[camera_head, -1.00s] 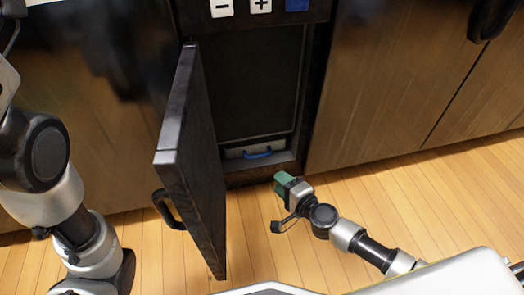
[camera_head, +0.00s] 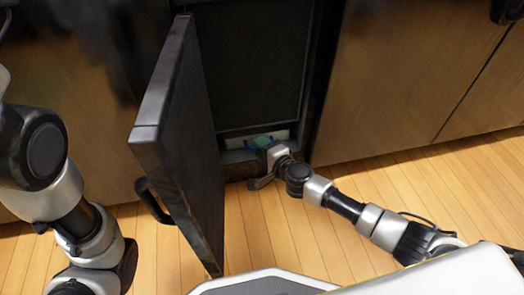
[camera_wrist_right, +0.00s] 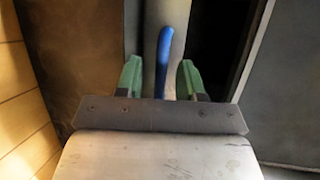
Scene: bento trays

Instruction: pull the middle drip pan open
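The drip pan (camera_head: 283,134) is a pale, low drawer front at the bottom of the dark open cabinet. Its blue handle (camera_wrist_right: 164,50) shows in the right wrist view, running between my two green fingertips. My right gripper (camera_head: 264,142) is at the pan's front in the head view; in the right wrist view (camera_wrist_right: 160,78) its fingers are apart, one on each side of the handle, with gaps visible. In the head view the gripper hides most of the handle. Only this one pan shows. My left arm is at the left; its gripper is not in view.
The dark cabinet door (camera_head: 180,140) stands open on the left, with a black handle (camera_head: 152,200) on its outer face. Wooden cabinet fronts (camera_head: 415,75) flank the opening. The wood floor (camera_head: 270,225) is clear in front.

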